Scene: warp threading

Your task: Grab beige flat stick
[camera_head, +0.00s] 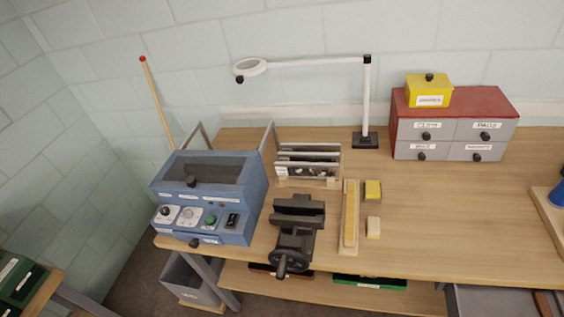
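A long, narrow beige flat stick (350,216) shows on the wooden workbench (430,230), right of the dark vise. It points from the front edge toward the back and seems to lie on or in a slim pale holder; I cannot tell which. My gripper is not in view, and nothing covers the stick.
A dark vise (297,222) stands just left of the stick. A blue machine (205,205), a rack (308,165), a lamp (367,100) and drawers (455,130) stand around. The bench's right middle is clear.

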